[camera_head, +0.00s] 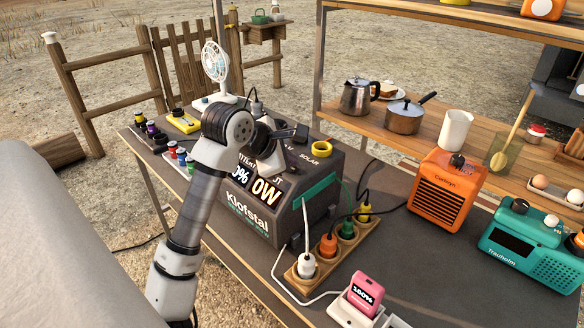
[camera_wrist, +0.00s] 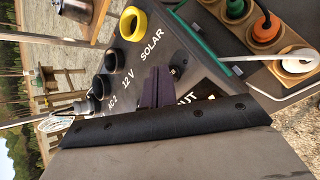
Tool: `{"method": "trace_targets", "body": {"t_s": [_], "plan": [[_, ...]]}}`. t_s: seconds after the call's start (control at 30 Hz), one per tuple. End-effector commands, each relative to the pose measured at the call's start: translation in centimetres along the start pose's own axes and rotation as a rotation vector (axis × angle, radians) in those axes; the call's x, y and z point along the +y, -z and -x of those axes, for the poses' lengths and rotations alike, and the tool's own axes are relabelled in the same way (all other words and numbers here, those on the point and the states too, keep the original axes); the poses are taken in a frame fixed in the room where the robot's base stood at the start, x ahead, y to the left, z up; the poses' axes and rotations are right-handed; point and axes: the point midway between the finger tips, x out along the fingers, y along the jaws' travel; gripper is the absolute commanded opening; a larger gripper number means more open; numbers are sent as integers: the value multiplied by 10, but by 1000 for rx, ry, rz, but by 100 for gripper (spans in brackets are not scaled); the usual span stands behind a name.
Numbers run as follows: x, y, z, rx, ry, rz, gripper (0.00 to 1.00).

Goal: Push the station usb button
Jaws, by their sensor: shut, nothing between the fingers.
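The power station (camera_head: 318,205) is a dark box marked Klofstal with a lit display, standing on the grey table. Its sloped top panel also shows in the wrist view (camera_wrist: 128,52), turned sideways, with sockets labelled AC 2, 12 V and SOLAR. My gripper (camera_head: 298,132) is over this panel. In the wrist view its dark fingers (camera_wrist: 158,86) are shut and empty, close to the panel beside the 12 V and SOLAR labels. A small dark round part (camera_wrist: 176,71) shows right beside the fingertips; its label cannot be read. Whether the fingers touch the panel, I cannot tell.
A yellow ring socket (camera_head: 321,149) stands up from the panel. A wooden plug strip (camera_head: 345,245) with cables is right of the station. An orange heater (camera_head: 446,190) and a teal radio (camera_head: 530,245) stand farther right. A small fan (camera_head: 215,64) stands behind my arm.

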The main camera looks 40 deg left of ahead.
Motion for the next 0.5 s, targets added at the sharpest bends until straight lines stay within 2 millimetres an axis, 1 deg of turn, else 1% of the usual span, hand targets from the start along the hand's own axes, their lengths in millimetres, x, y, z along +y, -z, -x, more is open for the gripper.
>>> {"method": "trace_targets", "body": {"t_s": [0.13,0.37,0.5], "plan": [[3,-3,4,0,0,0,0],[3,-3,4,-1,0,0,0],[7,-7,10,0,0,-2,0]]}}
